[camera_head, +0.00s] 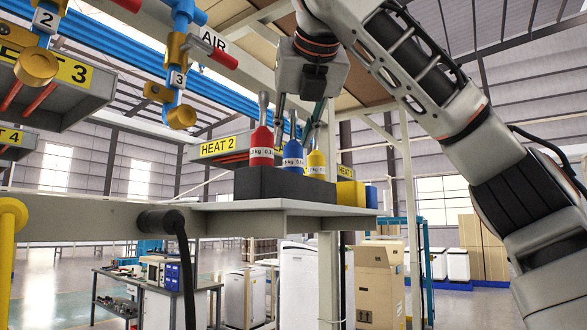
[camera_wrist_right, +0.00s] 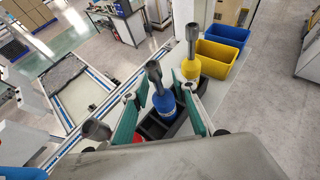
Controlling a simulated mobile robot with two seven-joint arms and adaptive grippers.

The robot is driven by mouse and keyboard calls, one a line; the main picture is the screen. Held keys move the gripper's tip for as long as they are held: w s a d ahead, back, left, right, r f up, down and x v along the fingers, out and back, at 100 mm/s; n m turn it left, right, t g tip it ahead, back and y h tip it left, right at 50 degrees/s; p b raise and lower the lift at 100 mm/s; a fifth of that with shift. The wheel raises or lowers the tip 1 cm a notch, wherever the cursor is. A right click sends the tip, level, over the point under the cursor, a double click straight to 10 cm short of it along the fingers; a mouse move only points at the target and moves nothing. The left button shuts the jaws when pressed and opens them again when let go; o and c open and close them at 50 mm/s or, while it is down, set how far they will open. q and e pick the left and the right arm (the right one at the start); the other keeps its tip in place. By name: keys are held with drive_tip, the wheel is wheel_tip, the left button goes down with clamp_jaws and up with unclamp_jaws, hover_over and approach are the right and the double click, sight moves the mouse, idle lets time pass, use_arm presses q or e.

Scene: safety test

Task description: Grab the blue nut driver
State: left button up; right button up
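The blue nut driver (camera_head: 292,157) stands upright with its grey shaft up, in a dark holder block (camera_head: 262,184) between the red nut driver (camera_head: 262,148) and the yellow nut driver (camera_head: 317,166). My right gripper (camera_head: 297,128) points down over the holder from above. In the right wrist view the blue nut driver (camera_wrist_right: 165,104) lies between the two open, green-padded fingers (camera_wrist_right: 160,100), with visible gaps at both sides. The yellow nut driver (camera_wrist_right: 191,67) is beyond the right finger. The red one is mostly hidden behind the left finger. My left gripper is not in view.
The holder stands on a grey shelf (camera_head: 225,206). A yellow bin (camera_head: 351,194) and a blue bin (camera_head: 371,197) sit to its right; they also show in the wrist view. Pipes with valves (camera_head: 181,116) hang at upper left. A post rises behind the shelf.

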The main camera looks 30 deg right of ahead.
drive_tip(key=shift+a, duration=0.1)
clamp_jaws()
drive_tip(key=shift+r, duration=0.15)
